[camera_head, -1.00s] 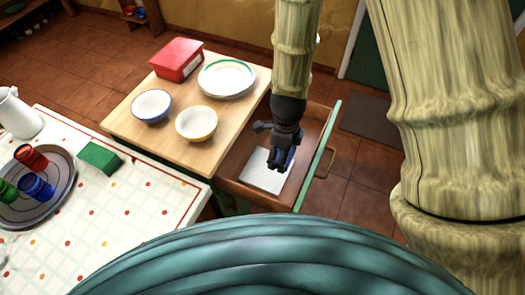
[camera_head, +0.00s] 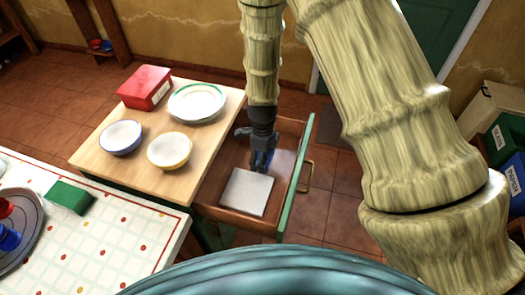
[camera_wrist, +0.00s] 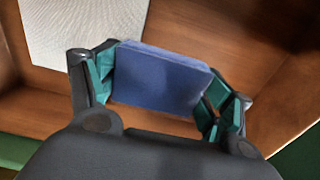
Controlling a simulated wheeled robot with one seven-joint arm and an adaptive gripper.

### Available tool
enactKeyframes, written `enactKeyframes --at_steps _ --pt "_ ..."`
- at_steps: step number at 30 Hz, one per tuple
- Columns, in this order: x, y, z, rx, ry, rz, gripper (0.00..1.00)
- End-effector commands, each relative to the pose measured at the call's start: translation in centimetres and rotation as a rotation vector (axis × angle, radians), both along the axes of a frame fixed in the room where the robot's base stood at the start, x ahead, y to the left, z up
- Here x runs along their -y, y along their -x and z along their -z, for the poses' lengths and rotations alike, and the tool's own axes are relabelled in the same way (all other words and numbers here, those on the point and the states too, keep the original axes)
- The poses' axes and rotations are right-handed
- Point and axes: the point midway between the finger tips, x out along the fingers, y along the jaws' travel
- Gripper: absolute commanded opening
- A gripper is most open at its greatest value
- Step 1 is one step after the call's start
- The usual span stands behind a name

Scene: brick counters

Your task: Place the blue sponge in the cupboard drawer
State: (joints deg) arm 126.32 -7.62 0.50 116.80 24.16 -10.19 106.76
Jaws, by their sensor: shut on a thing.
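My gripper (camera_head: 262,160) reaches down into the open cupboard drawer (camera_head: 240,219). In the wrist view my gripper (camera_wrist: 160,105) is shut on the blue sponge (camera_wrist: 160,78), with one finger at each end of it. The sponge is held inside the drawer, over its wooden bottom; I cannot tell whether it touches the bottom. In the head view the sponge is mostly hidden by my gripper. A flat whitish square (camera_head: 247,192) lies in the front part of the drawer and also shows in the wrist view (camera_wrist: 85,30).
The wooden cupboard top (camera_head: 205,140) beside the drawer holds a red box (camera_head: 145,88), a green-rimmed plate (camera_head: 197,102), a blue bowl (camera_head: 121,138) and a yellow bowl (camera_head: 170,151). A green sponge (camera_head: 70,197) lies on the tiled counter (camera_head: 110,240) at left.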

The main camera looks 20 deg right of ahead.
Motion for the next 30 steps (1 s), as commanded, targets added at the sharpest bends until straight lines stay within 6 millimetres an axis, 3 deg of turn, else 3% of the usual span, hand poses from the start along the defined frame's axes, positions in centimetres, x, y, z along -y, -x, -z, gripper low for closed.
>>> enactKeyframes --at_steps 4,10,16,24,30 --pt "0.9 -2.8 0.2 0.001 0.000 0.000 0.57" --pt "1.5 -4.6 0.4 0.000 0.000 -0.001 0.57" --pt "1.6 -4.8 1.1 -0.001 0.000 -0.002 0.57" --pt "1.6 -4.7 3.6 -0.001 -0.001 -0.001 0.57" --pt "1.6 -4.7 4.0 0.001 -0.001 0.000 0.57"
